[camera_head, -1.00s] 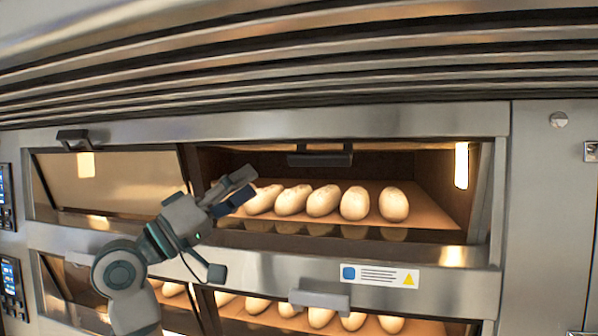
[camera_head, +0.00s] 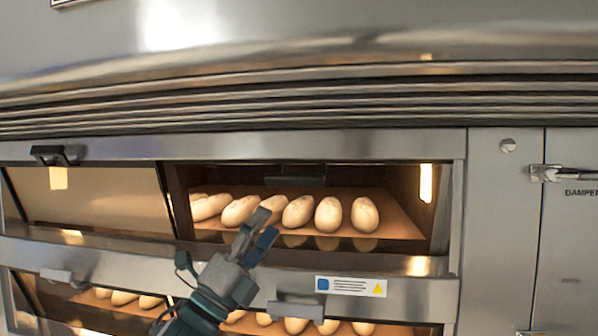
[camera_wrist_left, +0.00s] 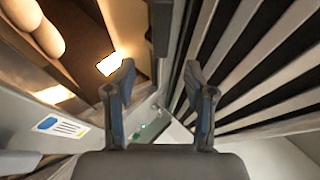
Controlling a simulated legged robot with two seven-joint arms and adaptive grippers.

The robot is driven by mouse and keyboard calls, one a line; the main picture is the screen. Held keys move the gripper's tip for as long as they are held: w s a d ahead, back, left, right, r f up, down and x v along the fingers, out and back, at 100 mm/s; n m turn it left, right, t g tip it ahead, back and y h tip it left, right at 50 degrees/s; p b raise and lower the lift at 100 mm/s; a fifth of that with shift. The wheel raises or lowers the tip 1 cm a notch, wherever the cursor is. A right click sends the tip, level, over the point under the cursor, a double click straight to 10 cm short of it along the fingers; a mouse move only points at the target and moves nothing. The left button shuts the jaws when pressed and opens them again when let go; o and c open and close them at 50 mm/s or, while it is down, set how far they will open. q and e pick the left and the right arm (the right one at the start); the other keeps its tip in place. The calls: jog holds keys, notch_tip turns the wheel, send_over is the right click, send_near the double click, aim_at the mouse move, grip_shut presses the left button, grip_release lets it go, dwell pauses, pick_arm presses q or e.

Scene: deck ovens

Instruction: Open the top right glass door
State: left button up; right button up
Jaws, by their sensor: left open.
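The top right oven opening (camera_head: 400,210) shows bread loaves (camera_head: 298,212) on a lit brown deck. A dark handle (camera_head: 295,180) of the top right door sits at the upper part of this opening; I cannot tell how the glass itself stands. My left gripper (camera_head: 266,224) is open and empty, in front of the loaves, below and left of that handle and apart from it. In the left wrist view, the two fingers (camera_wrist_left: 160,80) are spread; a dark bar (camera_wrist_left: 160,25), perhaps the handle, shows beyond the gap. My right gripper is out of view.
The top left door (camera_head: 90,195) has its own dark handle (camera_head: 50,155). Below are a label (camera_head: 350,287) and a grey lower handle (camera_head: 295,310). Metal slats (camera_head: 300,105) run above. A steel panel with a latch (camera_head: 550,173) stands at the right.

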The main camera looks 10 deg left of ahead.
aim_at(288, 184)
pick_arm(q)
jog(key=w+r+p, duration=0.1)
jog(key=r, duration=0.1)
jog(key=w+r+p, duration=0.1)
jog(key=w+r, duration=0.1)
jog(key=w+d+r+p, duration=0.1)
jog(key=w, duration=0.1)
jog(key=shift+w+r, duration=0.2)
jog(key=shift+r, duration=0.2)
jog(key=x, duration=0.1)
jog(key=p+x, duration=0.1)
jog(key=x, duration=0.1)
jog(key=shift+d, duration=0.4)
jog(key=shift+w+d+r, duration=0.1)
jog(key=shift+d, duration=0.55)
jog(key=shift+a, duration=0.4)
jog(key=c, duration=0.7)
jog(key=shift+a, duration=0.15)
grip_shut()
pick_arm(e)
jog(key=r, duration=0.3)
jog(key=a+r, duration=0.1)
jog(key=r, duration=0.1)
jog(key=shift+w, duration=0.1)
